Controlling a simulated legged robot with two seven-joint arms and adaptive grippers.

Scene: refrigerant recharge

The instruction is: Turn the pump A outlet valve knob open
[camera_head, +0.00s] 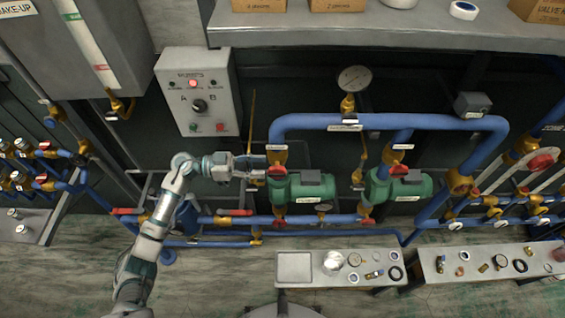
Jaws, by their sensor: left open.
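The pump A outlet valve appears to be the brass valve (277,157) with a red knob (277,171) on the blue riser above the left green pump (304,188). My left gripper (261,168) comes in from the left and is level with this valve. Its fingers point right and are open, with the tips just left of the red knob. I cannot tell whether they touch it or how far apart they are in depth. My right gripper is not in view.
A control box (197,92) with a selector hangs above my left forearm. Blue pipes (385,121) run above the pumps. A second green pump (400,187) stands to the right. A low bench (294,268) with small parts is in front. A shelf (380,29) overhangs the back.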

